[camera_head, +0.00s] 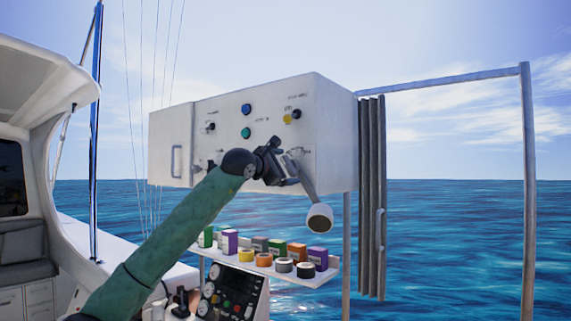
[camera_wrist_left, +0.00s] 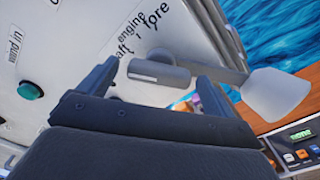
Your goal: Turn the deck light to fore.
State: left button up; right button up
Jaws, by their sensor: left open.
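A white control box (camera_head: 225,115) carries several knobs and buttons. At its lower right is what looks like the deck light, with a grey arm (camera_head: 306,185) and a round lamp head (camera_head: 319,217) hanging down to the right. In the left wrist view, a grey cylindrical part (camera_wrist_left: 158,72) joins an arm to the pale lamp head (camera_wrist_left: 275,95). The labels "aft", "engine" and "fore" (camera_wrist_left: 158,22) are printed above it. My left gripper (camera_head: 286,162) is open, with its fingers on either side of the grey cylinder; contact cannot be told. My right gripper is not in view.
Below the box, a white shelf (camera_head: 292,279) holds several small boxes and round containers. A gauge console (camera_head: 232,296) stands under it. A folded grey panel (camera_head: 372,200) and a metal post (camera_head: 527,190) are to the right. A green button (camera_wrist_left: 31,90) is near the left finger.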

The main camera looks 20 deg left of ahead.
pick_arm(q)
jog(key=shift+w, duration=0.15)
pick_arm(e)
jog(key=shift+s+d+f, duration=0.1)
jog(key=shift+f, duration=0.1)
pick_arm(q)
jog(key=shift+c, duration=0.4)
jog(key=shift+d, duration=0.1)
jog(key=c, duration=1.3)
jog(key=shift+f, duration=0.1)
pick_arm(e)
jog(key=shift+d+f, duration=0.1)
